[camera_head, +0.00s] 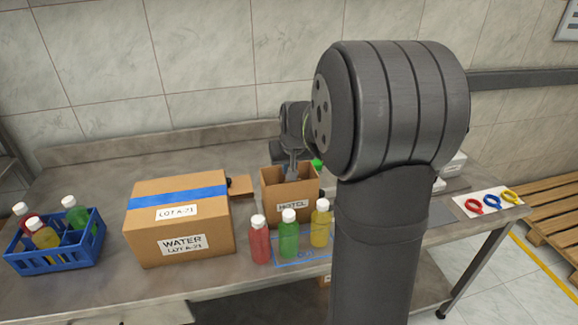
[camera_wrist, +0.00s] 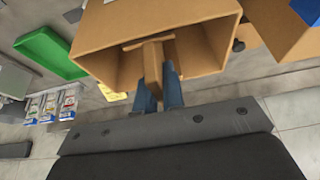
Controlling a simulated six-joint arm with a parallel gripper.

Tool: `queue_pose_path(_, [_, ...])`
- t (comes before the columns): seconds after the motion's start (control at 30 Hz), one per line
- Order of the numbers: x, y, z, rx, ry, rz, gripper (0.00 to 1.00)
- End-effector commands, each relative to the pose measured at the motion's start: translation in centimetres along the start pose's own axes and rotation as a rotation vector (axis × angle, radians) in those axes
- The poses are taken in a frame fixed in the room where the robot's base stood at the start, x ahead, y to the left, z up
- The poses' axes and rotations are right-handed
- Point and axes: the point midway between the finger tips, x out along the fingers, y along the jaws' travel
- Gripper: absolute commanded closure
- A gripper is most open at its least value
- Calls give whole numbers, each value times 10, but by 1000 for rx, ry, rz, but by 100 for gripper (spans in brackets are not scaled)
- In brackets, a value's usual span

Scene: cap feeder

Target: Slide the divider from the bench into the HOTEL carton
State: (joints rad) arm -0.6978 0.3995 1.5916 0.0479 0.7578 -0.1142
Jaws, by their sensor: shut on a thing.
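The HOTEL carton (camera_head: 290,209) stands open-topped on the bench, left of my arm. In the wrist view the open carton (camera_wrist: 100,28) shows its mouth and inner walls. My gripper (camera_wrist: 157,82) is shut on the brown cardboard divider (camera_wrist: 152,62), which sits between the blue fingers. The divider's far end shows within the carton's mouth; how deep it goes cannot be told. In the head view my gripper (camera_head: 293,172) points down at the carton's opening, and the divider is not clearly seen there.
A closed WATER carton (camera_head: 180,222) stands to the left, and a blue crate (camera_head: 55,255) with bottles beyond it. Red (camera_head: 260,242), green (camera_head: 288,236) and yellow (camera_head: 320,226) bottles stand close in front of the HOTEL carton. A green bin (camera_wrist: 50,52) shows in the wrist view.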

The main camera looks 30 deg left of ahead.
Motion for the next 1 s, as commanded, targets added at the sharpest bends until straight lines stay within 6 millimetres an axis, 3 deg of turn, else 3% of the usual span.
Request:
queue_pose_path(0.63, [26,0,11,0,-2,0,100])
queue_pose_path(1.0, [26,0,11,0,0,0,100])
